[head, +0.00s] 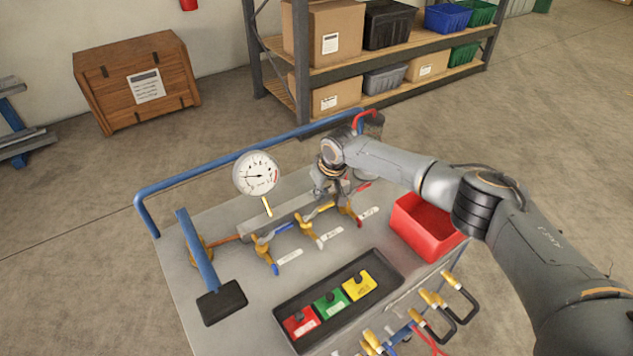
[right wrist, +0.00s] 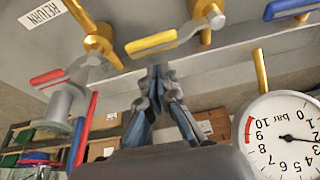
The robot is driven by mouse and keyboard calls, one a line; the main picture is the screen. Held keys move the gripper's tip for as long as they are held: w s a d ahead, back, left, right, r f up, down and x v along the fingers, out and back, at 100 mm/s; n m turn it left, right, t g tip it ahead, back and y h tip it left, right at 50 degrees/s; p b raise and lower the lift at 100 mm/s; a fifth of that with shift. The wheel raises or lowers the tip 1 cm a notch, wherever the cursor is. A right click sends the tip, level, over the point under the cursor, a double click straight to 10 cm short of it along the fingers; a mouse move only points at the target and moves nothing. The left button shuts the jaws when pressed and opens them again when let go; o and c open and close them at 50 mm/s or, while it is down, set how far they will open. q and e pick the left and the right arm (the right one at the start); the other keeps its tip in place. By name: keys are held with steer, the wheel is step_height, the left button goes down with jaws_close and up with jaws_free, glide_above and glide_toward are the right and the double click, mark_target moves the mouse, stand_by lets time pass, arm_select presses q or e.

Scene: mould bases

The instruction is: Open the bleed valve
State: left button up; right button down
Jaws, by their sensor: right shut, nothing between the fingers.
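A grey manifold (head: 285,212) on the bench carries several brass valves with coloured lever handles. In the right wrist view a yellow handle (right wrist: 151,42) lies just beyond my fingertips, with a red handle (right wrist: 60,76) at left and a blue handle (right wrist: 289,9) at right. A label near the red handle reads RETURN; I cannot tell which valve is the bleed valve. My right gripper (right wrist: 157,76) is shut and empty, apart from the handles as far as I can see. In the head view my wrist hides part of the manifold's far end. My left gripper is not in view.
A pressure gauge (head: 256,173) stands on the manifold. The bench also bears a red bin (head: 423,226), a black tray (head: 296,304) with coloured tags, and a blue bar with a black pad (head: 221,303). A blue rail (head: 240,164) runs along the far edge.

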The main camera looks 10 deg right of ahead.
steer(key=shift+s+d+r, duration=0.1)
steer(key=shift+s+d, duration=0.15)
steer(key=shift+s, duration=0.3)
steer(key=shift+s+p, duration=0.1)
steer(key=shift+p, duration=0.2)
